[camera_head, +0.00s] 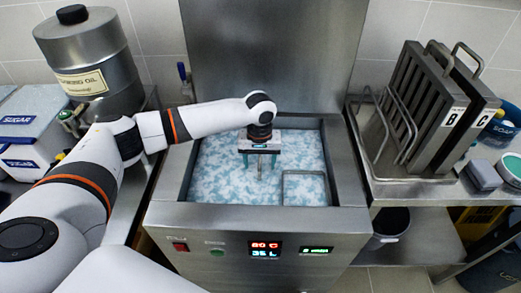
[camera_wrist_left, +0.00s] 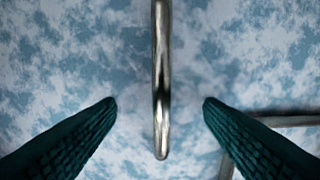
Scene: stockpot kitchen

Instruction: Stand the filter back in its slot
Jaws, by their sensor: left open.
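My left gripper (camera_head: 260,170) points down over the foamy tank (camera_head: 345,165), open. In the left wrist view, a metal bar (camera_wrist_left: 161,80) stands between its two dark fingers (camera_wrist_left: 160,105), touching neither; the gripper mostly hides this bar in the head view. A wire handle (camera_head: 305,174) shows at the right of the tank, and part of a metal frame also shows at the lower right of the wrist view (camera_wrist_left: 275,118). The filter body is hidden under the foam. Dark filters marked B (camera_head: 428,130) and C (camera_head: 465,130) stand upright in a rack (camera_head: 375,125) on the right. My right gripper is out of view.
The tank has raised metal walls and a tall back panel (camera_head: 270,50). An oil drum (camera_head: 95,65) and a sugar box (camera_head: 35,120) stand left. A bucket (camera_head: 388,228) sits below.

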